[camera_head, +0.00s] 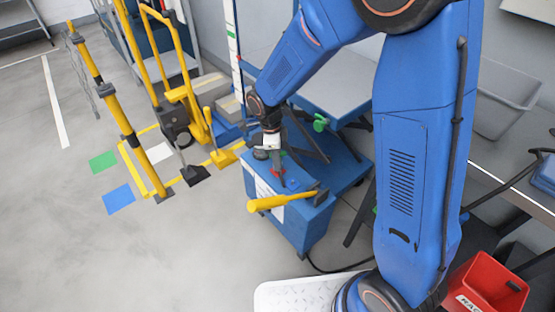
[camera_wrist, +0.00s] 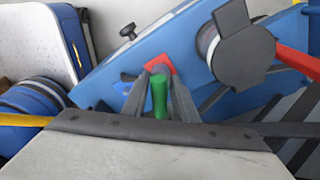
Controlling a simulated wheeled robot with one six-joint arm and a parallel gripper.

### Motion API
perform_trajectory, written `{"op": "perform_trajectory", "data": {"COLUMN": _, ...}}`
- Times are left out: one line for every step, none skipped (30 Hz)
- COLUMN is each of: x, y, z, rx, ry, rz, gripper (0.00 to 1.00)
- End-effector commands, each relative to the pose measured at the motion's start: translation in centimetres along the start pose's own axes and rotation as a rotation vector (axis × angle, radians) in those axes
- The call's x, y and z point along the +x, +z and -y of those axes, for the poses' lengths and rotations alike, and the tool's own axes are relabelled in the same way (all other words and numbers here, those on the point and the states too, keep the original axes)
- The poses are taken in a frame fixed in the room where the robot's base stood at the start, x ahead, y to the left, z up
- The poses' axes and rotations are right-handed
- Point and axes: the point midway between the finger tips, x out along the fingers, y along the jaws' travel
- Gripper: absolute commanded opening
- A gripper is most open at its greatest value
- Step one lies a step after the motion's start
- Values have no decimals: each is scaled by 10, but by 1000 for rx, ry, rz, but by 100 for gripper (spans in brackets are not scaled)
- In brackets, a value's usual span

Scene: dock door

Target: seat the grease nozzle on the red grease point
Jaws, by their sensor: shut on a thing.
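My gripper (camera_wrist: 160,88) is shut on a green cylinder, the grease nozzle (camera_wrist: 159,98), which stands between the two dark fingers in the wrist view. The red grease point (camera_wrist: 157,64) shows as a red patch just beyond the fingertips, partly hidden by them. In the head view my gripper (camera_head: 274,158) points down over the blue cart, close above the red patch (camera_head: 279,171). I cannot tell whether the nozzle touches the grease point, as its lower end is hidden.
The blue cart (camera_head: 310,228) carries a yellow-handled tool (camera_head: 280,201) at its front edge. A dark round part (camera_wrist: 245,55) stands right of the grease point. Yellow posts (camera_head: 130,140) stand to the left, and a red bin (camera_head: 488,285) at lower right. Open floor lies at left front.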

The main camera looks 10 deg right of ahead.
Motion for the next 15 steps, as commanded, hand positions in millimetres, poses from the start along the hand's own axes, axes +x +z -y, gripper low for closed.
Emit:
{"op": "perform_trajectory", "data": {"x": 0, "y": 0, "z": 0, "rx": 0, "ry": 0, "rz": 0, "gripper": 1}}
{"op": "perform_trajectory", "data": {"x": 0, "y": 0, "z": 0, "rx": 0, "ry": 0, "rz": 0, "gripper": 1}}
{"op": "perform_trajectory", "data": {"x": 0, "y": 0, "z": 0, "rx": 0, "ry": 0, "rz": 0, "gripper": 1}}
{"op": "perform_trajectory", "data": {"x": 0, "y": 0, "z": 0, "rx": 0, "ry": 0, "rz": 0, "gripper": 1}}
{"op": "perform_trajectory", "data": {"x": 1, "y": 0, "z": 0, "rx": 0, "ry": 0, "rz": 0, "gripper": 1}}
{"op": "perform_trajectory", "data": {"x": 1, "y": 0, "z": 0, "rx": 0, "ry": 0, "rz": 0, "gripper": 1}}
{"op": "perform_trajectory", "data": {"x": 2, "y": 0, "z": 0, "rx": 0, "ry": 0, "rz": 0, "gripper": 1}}
{"op": "perform_trajectory", "data": {"x": 2, "y": 0, "z": 0, "rx": 0, "ry": 0, "rz": 0, "gripper": 1}}
{"op": "perform_trajectory", "data": {"x": 2, "y": 0, "z": 0, "rx": 0, "ry": 0, "rz": 0, "gripper": 1}}
{"op": "perform_trajectory", "data": {"x": 3, "y": 0, "z": 0, "rx": 0, "ry": 0, "rz": 0, "gripper": 1}}
{"op": "perform_trajectory", "data": {"x": 4, "y": 0, "z": 0, "rx": 0, "ry": 0, "rz": 0, "gripper": 1}}
{"op": "perform_trajectory", "data": {"x": 4, "y": 1, "z": 0, "rx": 0, "ry": 0, "rz": 0, "gripper": 1}}
{"op": "perform_trajectory", "data": {"x": 5, "y": 1, "z": 0, "rx": 0, "ry": 0, "rz": 0, "gripper": 1}}
{"op": "perform_trajectory", "data": {"x": 5, "y": 1, "z": 0, "rx": 0, "ry": 0, "rz": 0, "gripper": 1}}
{"op": "perform_trajectory", "data": {"x": 6, "y": 1, "z": 0, "rx": 0, "ry": 0, "rz": 0, "gripper": 1}}
